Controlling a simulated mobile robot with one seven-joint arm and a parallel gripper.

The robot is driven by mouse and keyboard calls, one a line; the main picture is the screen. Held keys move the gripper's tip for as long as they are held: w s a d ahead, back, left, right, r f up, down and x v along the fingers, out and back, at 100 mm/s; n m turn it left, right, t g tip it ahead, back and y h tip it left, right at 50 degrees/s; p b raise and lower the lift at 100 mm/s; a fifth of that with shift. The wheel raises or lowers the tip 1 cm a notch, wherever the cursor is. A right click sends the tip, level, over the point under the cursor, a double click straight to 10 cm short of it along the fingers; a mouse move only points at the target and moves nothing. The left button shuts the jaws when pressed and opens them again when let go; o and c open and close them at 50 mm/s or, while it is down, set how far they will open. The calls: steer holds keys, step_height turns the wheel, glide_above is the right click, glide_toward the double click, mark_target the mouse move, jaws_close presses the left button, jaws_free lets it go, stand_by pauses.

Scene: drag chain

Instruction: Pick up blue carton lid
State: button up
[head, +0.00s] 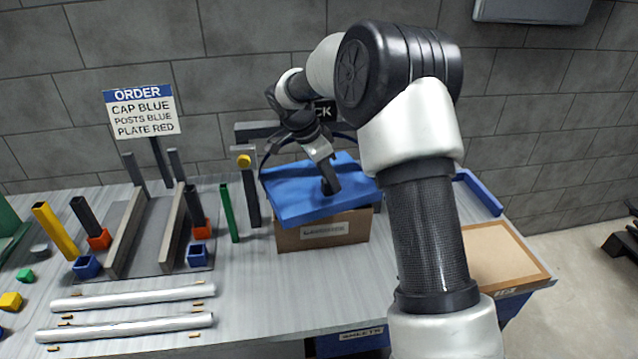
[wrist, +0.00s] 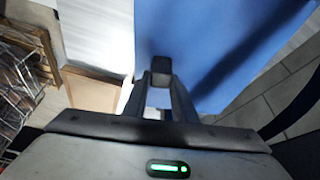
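The blue carton lid (head: 290,196) is a flat blue slab with a small dark knob on top. In the head view it sits tilted and askew over the brown carton (head: 350,228). Whether it still touches the carton is hard to tell. My gripper (head: 329,184) reaches down to the knob from above. In the wrist view the lid (wrist: 215,40) fills the upper right, and the fingers close on the dark knob (wrist: 161,68) at their tips. The inside of the carton is hidden by the lid.
A green post (head: 228,213) and a dark stand with a yellow knob (head: 249,185) are close left of the lid. A rack with grey rails (head: 131,240) stands further left. A brown panel (head: 492,257) lies to the right. The grey wall is behind.

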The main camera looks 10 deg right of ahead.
jaws_close()
steer(key=shift+r, duration=0.15)
